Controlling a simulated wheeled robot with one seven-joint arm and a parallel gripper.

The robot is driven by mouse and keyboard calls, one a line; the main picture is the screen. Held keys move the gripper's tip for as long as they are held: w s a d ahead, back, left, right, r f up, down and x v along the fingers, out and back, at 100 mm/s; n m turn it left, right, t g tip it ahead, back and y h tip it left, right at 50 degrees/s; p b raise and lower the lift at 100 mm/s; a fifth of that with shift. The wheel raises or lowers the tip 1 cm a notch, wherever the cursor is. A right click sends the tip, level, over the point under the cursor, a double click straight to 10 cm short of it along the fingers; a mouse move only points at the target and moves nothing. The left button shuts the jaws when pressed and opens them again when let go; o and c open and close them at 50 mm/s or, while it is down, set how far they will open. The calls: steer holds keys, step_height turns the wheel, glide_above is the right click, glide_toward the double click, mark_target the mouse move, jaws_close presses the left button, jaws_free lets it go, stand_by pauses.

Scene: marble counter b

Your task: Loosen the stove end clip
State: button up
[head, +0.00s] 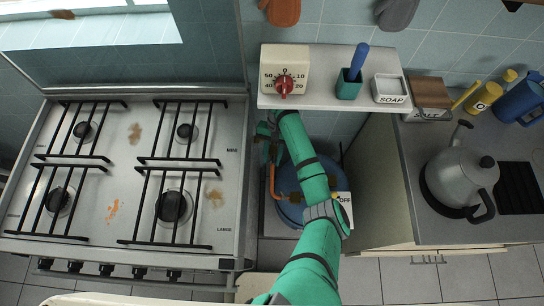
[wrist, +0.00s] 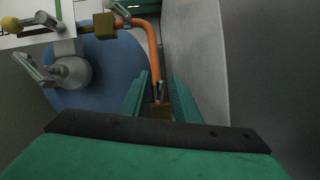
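The orange hose (wrist: 152,45) runs down between my fingers in the wrist view. It also shows as a short bend (head: 272,185) beside my arm in the head view. A small metal clip (wrist: 158,90) with a lever sits near its lower end, above a brass fitting (wrist: 160,111). My gripper (wrist: 160,98) is open, its green fingers on either side of the clip with visible gaps. In the head view my gripper (head: 266,131) is low in the gap beside the stove (head: 232,150), partly hidden by the shelf and my arm.
A blue gas bottle (wrist: 95,90) with a grey regulator (wrist: 70,72) stands in the gap. Another clip and brass fitting (wrist: 104,26) are at the hose's other end. The shelf (head: 320,98) overhangs, holding a timer (head: 284,70). A cabinet side (head: 370,180) bounds the right.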

steer(key=shift+w, duration=0.1)
steer(key=shift+a+m+y, duration=0.25)
steer(key=shift+m+y, duration=0.15)
steer(key=shift+m, duration=0.8)
steer(key=m+t+y, duration=0.1)
steer(key=m, duration=0.2)
steer(key=shift+m, duration=0.4)
steer(key=shift+m+t+y, duration=0.4)
steer(key=shift+m, duration=0.5)
steer(key=shift+a+m, duration=0.1)
steer(key=shift+m, duration=0.5)
steer(key=shift+w+m+t, duration=0.1)
steer(key=shift+m+t, duration=0.2)
